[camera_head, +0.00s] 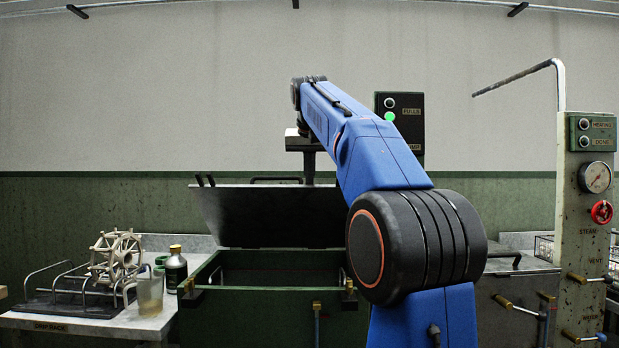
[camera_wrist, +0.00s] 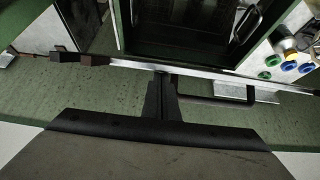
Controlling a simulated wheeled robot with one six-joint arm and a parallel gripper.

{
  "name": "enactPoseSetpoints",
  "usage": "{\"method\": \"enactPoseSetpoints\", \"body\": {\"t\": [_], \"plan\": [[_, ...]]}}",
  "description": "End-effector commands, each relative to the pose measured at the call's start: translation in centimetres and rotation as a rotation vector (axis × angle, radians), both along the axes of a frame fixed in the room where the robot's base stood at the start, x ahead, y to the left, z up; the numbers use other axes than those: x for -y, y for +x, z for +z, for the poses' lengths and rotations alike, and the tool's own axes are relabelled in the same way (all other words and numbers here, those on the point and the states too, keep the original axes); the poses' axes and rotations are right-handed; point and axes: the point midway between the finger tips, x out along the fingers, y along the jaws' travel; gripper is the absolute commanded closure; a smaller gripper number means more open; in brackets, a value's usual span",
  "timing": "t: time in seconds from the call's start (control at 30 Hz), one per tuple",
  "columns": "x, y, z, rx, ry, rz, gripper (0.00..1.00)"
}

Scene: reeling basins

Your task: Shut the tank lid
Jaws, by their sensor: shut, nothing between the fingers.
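The tank lid (camera_head: 270,218) is a dark metal panel standing raised and leaning back at the rear of the green tank (camera_head: 255,312), whose opening shows in front. In the wrist view the lid (camera_wrist: 205,70) is seen nearly edge-on, as a thin strip across the picture. A dark bar handle (camera_wrist: 225,101) is on its far side. My gripper (camera_head: 309,182) is shut and empty, pointing down behind the lid's upper edge; its tips are partly hidden by the lid. In the wrist view the fingers (camera_wrist: 161,80) reach the lid's edge; I cannot tell whether they touch.
A drip rack with a pale reel (camera_head: 116,255), a glass beaker (camera_head: 150,296) and a dark bottle (camera_head: 176,268) stands left of the tank. A control post (camera_head: 583,230) with a gauge, red knob and bent pipe stands at right. A wall is close behind the tank.

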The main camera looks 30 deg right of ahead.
Motion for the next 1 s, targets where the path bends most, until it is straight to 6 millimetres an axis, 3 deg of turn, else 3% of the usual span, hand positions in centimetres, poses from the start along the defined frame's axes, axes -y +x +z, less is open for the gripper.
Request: {"method": "enactPoseSetpoints", "body": {"t": [0.37,1.0], "plan": [[-1.4,-2.0,-2.2,0.063,-0.043,0.002,1.00],[-4.2,-6.2,-9.3,0.248,-0.168,0.004,1.00]]}}
